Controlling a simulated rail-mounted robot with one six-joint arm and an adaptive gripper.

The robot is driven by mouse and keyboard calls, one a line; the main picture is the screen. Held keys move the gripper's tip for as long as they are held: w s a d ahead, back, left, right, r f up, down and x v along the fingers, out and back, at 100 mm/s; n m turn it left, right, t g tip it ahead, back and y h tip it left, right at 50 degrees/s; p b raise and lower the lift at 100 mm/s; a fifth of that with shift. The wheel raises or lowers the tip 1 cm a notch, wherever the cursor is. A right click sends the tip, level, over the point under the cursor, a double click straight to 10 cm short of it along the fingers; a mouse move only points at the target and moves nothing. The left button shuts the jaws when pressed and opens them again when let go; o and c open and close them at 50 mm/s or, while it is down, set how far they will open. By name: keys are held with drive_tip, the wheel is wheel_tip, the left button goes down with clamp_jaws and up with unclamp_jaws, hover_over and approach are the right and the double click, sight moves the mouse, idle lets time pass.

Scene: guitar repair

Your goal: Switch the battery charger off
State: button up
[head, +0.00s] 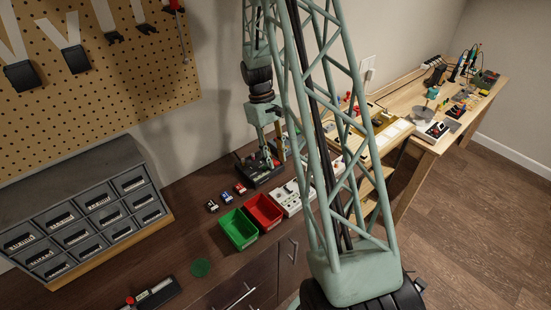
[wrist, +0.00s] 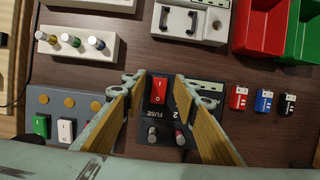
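A black box with a red rocker switch (wrist: 159,91), two knobs and a small display sits between my fingers in the wrist view. My gripper (wrist: 162,84) is open and empty, one finger at each side of the switch. I cannot tell its height above it. In the head view my gripper (head: 273,147) is over the dark box (head: 256,174) on the brown bench.
Left of the box is a grey panel (wrist: 60,106) with green, white and red switches. A white block with three knobs (wrist: 77,43) lies behind it. Small red, blue and black blocks (wrist: 264,100) lie to the right, near red (wrist: 258,25) and green (wrist: 303,35) bins.

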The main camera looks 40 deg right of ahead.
drive_tip(key=v, duration=1.1)
drive_tip(key=shift+r, duration=0.4)
drive_tip(key=shift+w, duration=0.1)
idle(0.3)
drive_tip(key=s+a+r+t+b, duration=0.1)
drive_tip(key=s+a+r, duration=0.2)
drive_tip(key=a+r, duration=0.4)
drive_tip(key=s+a+r+t+h+b, duration=0.1)
drive_tip(key=s+a+r, duration=0.2)
drive_tip(key=a+r, duration=0.45)
drive_tip(key=s+a+r+t+b, duration=0.1)
drive_tip(key=s+a+r, duration=0.3)
drive_tip(key=a+r, duration=0.25)
drive_tip(key=s+a+r+t+b, duration=0.1)
drive_tip(key=s+a+r+t, duration=0.1)
drive_tip(key=s+a, duration=0.5)
drive_tip(key=s+a+r+t+b, duration=0.2)
drive_tip(key=s+a, duration=0.5)
drive_tip(key=s, duration=0.9)
drive_tip(key=shift+n+y, duration=0.3)
drive_tip(key=shift+y, duration=0.1)
